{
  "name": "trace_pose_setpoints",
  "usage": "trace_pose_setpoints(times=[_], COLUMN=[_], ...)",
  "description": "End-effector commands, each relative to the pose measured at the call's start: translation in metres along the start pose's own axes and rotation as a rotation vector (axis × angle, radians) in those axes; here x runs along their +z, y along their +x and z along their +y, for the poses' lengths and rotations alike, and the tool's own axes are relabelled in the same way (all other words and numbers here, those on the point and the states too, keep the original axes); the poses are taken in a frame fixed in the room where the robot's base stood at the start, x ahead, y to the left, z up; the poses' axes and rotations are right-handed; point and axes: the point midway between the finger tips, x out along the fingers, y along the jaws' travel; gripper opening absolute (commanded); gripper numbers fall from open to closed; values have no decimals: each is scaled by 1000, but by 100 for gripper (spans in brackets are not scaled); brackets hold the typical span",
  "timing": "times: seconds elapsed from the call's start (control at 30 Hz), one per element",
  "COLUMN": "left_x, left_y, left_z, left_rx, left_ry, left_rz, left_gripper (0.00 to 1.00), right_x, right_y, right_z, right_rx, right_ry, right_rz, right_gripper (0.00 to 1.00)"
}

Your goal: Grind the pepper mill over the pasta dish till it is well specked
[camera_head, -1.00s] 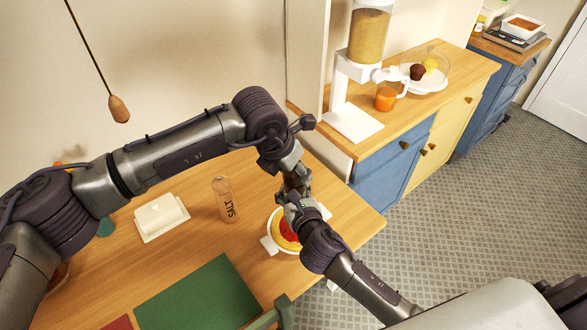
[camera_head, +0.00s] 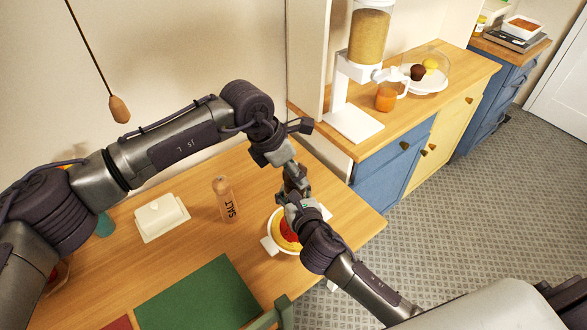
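The pasta dish (camera_head: 273,245) is a white dish near the table's right corner. It holds yellow pasta with red sauce on top, and my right gripper covers part of it. A small dark brown upright piece, seemingly the pepper mill (camera_head: 295,181), shows between my two grippers above the dish. My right gripper (camera_head: 296,196) is closed around its lower part. My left gripper (camera_head: 288,168) is at its top, coming from above. Its fingertips are small and partly hidden, so its grip is unclear. Any specks on the pasta are too small to tell.
A salt shaker (camera_head: 225,199) and a white butter dish (camera_head: 162,217) stand on the wooden table (camera_head: 190,250), left of the pasta. A green mat (camera_head: 200,295) lies in front. A cereal dispenser (camera_head: 352,124) stands on the counter behind. A pull cord (camera_head: 119,108) hangs at left.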

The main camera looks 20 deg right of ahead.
Motion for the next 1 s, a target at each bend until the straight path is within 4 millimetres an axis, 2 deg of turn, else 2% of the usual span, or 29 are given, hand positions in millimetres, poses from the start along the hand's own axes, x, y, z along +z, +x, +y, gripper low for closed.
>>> trace_pose_setpoints(times=[0.07,0.1,0.23,0.27,0.57,0.67,0.77,1.0], left_x=[0,0,0,0,0,0,0,0], left_y=[0,0,0,0,-1,-8,-22,-74], left_z=[0,0,0,0,0,1,2,2], left_rx=[2,2,2,2,2,3,5,6], left_ry=[0,0,-1,-1,-2,-2,-2,-1], left_rz=[1,1,1,1,0,-1,-2,-1], left_gripper=[19,55,77,79,79,79,79,79], right_x=[0,0,0,0,1,1,1,1], right_y=[0,0,0,0,0,0,0,0], right_z=[0,0,0,0,0,0,0,0], right_rx=[-1,-1,0,0,0,0,0,0], right_ry=[-1,-1,-1,-1,0,0,0,0], right_rz=[-1,0,-1,-1,-1,-1,-1,-1], right_gripper=[0,0,0,0,0,0,0,0])
